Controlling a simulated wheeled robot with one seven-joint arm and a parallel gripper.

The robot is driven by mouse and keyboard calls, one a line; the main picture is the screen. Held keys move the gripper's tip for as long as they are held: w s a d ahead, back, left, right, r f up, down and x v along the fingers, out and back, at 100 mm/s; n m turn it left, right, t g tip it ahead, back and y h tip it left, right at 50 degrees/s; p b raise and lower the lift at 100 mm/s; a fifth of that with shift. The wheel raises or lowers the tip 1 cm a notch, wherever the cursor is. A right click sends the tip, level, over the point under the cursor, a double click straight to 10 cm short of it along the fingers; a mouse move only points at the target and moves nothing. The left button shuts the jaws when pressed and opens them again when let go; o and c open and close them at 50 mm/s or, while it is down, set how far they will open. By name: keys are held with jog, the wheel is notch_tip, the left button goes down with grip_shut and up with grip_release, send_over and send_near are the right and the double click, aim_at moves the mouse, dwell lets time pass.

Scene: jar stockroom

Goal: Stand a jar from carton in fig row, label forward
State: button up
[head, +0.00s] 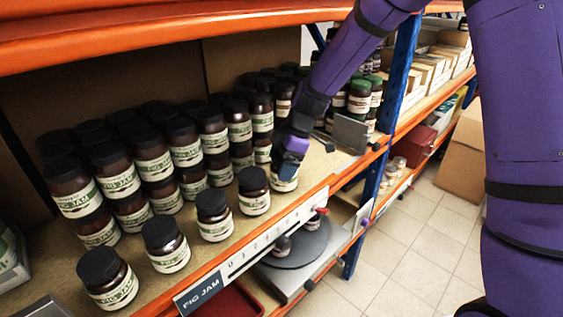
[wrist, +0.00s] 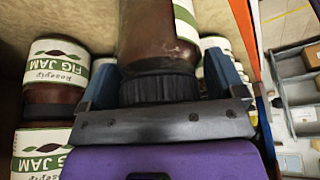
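My gripper (head: 291,152) reaches down onto a jar (head: 284,183) at the far right end of the front fig jam row. In the wrist view its fingers (wrist: 160,75) lie close along both sides of this dark-lidded brown jar (wrist: 150,30) and look shut on it. The jar is upright and appears to be at shelf level. Its label, partly visible, faces the aisle side. To its left stand front-row jars (head: 254,191), (head: 213,215), (head: 167,245), (head: 110,280), labels forward. I cannot pick out the carton for certain.
Stacked fig jam jars (head: 115,170) fill the shelf behind. A grey plate (head: 350,133) stands right of my gripper, near a blue upright (head: 396,85). Green-lidded jars (head: 360,97) are beyond it. An orange shelf edge (head: 235,250) runs in front, with a FIG JAM tag (head: 200,292).

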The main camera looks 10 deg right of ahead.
jog(key=shift+o, duration=0.7)
jog(key=shift+v, duration=3.75)
jog(key=shift+s, duration=0.1)
jog(key=shift+c, duration=0.4)
